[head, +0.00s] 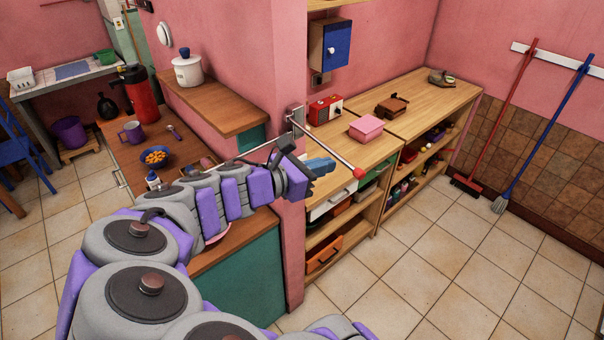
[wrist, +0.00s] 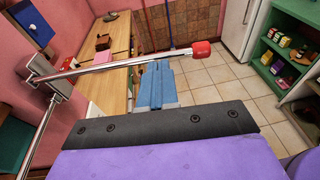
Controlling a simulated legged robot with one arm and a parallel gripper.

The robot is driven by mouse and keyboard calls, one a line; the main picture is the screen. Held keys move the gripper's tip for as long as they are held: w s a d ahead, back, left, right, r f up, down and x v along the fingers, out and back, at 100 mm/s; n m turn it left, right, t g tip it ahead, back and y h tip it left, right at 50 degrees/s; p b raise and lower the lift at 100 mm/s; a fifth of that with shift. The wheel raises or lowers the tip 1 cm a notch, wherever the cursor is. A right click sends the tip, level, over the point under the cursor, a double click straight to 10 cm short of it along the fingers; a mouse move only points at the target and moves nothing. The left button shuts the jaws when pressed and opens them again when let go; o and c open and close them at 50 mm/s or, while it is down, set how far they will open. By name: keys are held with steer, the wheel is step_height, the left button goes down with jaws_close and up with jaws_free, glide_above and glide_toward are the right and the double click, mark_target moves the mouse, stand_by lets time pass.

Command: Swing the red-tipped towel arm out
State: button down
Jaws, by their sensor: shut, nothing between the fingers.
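The red-tipped towel arm (head: 328,147) is a thin metal rod on a bracket (head: 296,116) at the end of the pink wall. It points out over the wooden counter, with its red tip (head: 358,173) at the free end. In the wrist view the rod (wrist: 120,65) runs across the picture from the bracket (wrist: 42,72) to the red tip (wrist: 202,49). A second rod (wrist: 38,135) leaves the same bracket toward the lower left. My gripper (head: 322,167) has blue fingers, shut and empty, left of the red tip. They (wrist: 157,84) show just below the rod; I cannot tell whether they touch it.
A wooden counter (head: 410,110) with shelves holds a red box (head: 325,110) and a pink box (head: 367,128). A blue cabinet (head: 330,45) hangs on the wall above. The pink wall end (head: 291,235) stands close to my arm. Tiled floor at right is open.

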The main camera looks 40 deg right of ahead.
mark_target(342, 159)
steer(key=shift+d+f, duration=0.15)
steer(key=shift+d, duration=0.8)
steer(key=shift+a, duration=0.15)
steer(key=shift+d+r+p, duration=0.2)
steer(key=shift+d+p, duration=0.35)
steer(key=shift+d, duration=0.05)
steer(key=shift+s+d+p, duration=0.15)
steer(key=shift+d+p, duration=0.5)
steer(key=shift+d, duration=0.15)
steer(key=shift+a+f, duration=0.1)
steer(key=shift+f, duration=0.05)
